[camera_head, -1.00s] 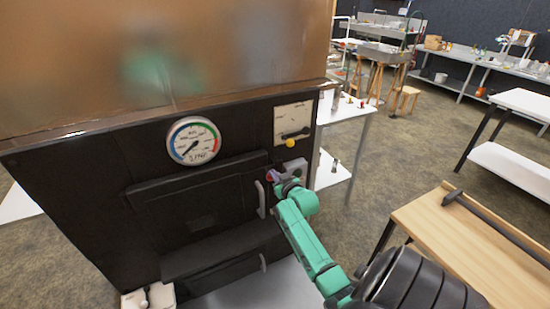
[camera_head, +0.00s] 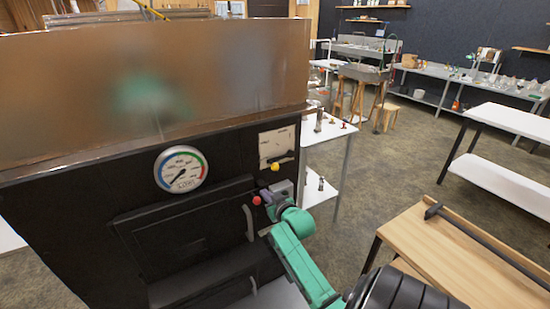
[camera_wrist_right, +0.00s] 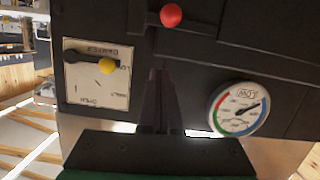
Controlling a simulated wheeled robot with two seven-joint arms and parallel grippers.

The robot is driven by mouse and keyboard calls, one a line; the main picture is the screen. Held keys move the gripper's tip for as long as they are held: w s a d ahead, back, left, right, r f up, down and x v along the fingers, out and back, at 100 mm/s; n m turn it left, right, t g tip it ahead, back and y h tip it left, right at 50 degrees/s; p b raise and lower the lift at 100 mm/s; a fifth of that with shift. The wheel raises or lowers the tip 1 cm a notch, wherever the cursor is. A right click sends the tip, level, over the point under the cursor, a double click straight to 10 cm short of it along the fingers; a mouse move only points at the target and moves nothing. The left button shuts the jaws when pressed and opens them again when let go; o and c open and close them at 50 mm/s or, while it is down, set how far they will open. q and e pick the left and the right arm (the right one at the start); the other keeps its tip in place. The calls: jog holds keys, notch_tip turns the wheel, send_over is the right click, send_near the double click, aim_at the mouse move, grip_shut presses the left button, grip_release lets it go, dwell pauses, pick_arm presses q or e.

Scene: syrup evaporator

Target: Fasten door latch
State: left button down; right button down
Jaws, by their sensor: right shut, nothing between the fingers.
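The black firebox door (camera_head: 150,250) is on the evaporator front and looks closed, with a grey bar handle (camera_head: 248,222) on its right side. The latch's red knob (camera_head: 257,200) sits above that handle, near the door's upper right corner. It also shows at the top of the right wrist view (camera_wrist_right: 171,15). My right gripper (camera_head: 268,198) is beside the red knob, shut and empty. Its dark fingers (camera_wrist_right: 160,95) point at the black front panel, apart from the knob in the wrist view. My left gripper is not in view.
A round gauge (camera_head: 181,170) and a damper plate (camera_head: 277,147) with a yellow knob (camera_head: 275,167) are above the door. A wooden bench (camera_head: 460,250) stands at right, and a white shelf (camera_head: 318,190) behind the evaporator. Open floor lies between.

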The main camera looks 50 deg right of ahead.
jog(key=v, duration=0.5)
jog(key=shift+s+b, duration=0.3)
jog(key=shift+s, duration=0.05)
jog(key=s+a+f+n+g+y, duration=0.1)
jog(key=s+a+f+g, duration=0.2)
jog(key=f, duration=0.8)
jog(key=s+a+f+g+y, duration=0.1)
jog(key=s+a+f+y, duration=0.3)
jog(key=f, duration=0.6)
jog(key=s+a+f+n+g+h, duration=0.1)
jog(key=s+a+f+g, duration=0.3)
jog(key=f, duration=0.7)
jog(key=s+a+f+n+g, duration=0.1)
jog(key=s+a+f, duration=0.2)
jog(key=s, duration=0.4)
jog(key=s+a+f+n+g, duration=0.1)
jog(key=s+a+f+g, duration=0.1)
jog(key=s+f, duration=0.4)
jog(key=s+a+f+n+g+y, duration=0.1)
jog(key=s+a+f, duration=0.3)
jog(key=s, duration=0.6)
jog(key=shift+s+a+f+n+g, duration=0.2)
jog(key=shift+a+f+n+g, duration=0.2)
jog(key=shift+f+g, duration=0.25)
